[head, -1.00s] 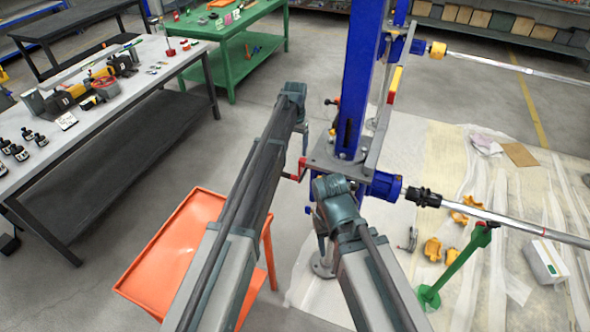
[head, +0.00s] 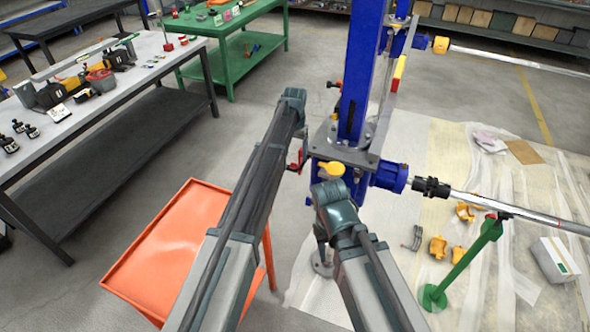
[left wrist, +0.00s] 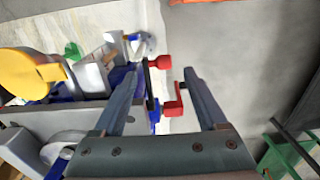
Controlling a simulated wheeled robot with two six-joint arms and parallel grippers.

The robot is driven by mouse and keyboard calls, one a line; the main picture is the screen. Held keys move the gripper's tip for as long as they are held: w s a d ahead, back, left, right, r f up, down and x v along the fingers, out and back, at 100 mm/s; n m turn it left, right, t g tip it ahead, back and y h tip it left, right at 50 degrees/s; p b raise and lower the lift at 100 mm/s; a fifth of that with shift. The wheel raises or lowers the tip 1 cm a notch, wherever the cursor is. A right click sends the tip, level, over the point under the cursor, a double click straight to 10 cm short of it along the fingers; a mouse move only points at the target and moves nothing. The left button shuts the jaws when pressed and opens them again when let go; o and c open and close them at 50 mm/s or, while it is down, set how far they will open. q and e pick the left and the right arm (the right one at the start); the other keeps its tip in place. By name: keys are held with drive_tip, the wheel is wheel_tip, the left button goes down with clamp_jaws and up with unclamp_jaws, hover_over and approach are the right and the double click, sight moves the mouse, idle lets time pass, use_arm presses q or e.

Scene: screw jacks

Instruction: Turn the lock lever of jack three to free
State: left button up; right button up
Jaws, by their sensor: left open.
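A blue screw jack column (head: 358,75) stands in front of me on a grey plate; no number on it is readable. A lever with a red end (head: 335,84) sticks out left from the column. A red crank-shaped handle (head: 297,165) shows lower, beside my left arm; it also shows in the left wrist view (left wrist: 172,108). My left gripper (left wrist: 163,73) is open and empty, its fingers on either side of the red handle in that picture. A red knob (left wrist: 159,62) on a dark rod shows near the fingertips. Contact cannot be told. My right gripper is hidden behind its arm.
A yellow disc-shaped part (head: 330,170) is close to the jack's plate. A motor and shaft (head: 432,187) extend right. An orange cart (head: 185,240) stands at lower left, a green post (head: 470,262) at right. A grey workbench (head: 45,150) is on the left.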

sight(294, 164)
use_arm(q)
wheel_tip(294, 164, down, 5)
drive_tip(key=b, duration=0.3)
drive_tip(key=shift+r+b, duration=0.2)
drive_tip(key=shift+b, duration=0.1)
drive_tip(key=c, duration=0.9)
drive_tip(key=shift+a, duration=0.1)
clamp_jaws()
drive_tip(key=shift+w, duration=0.1)
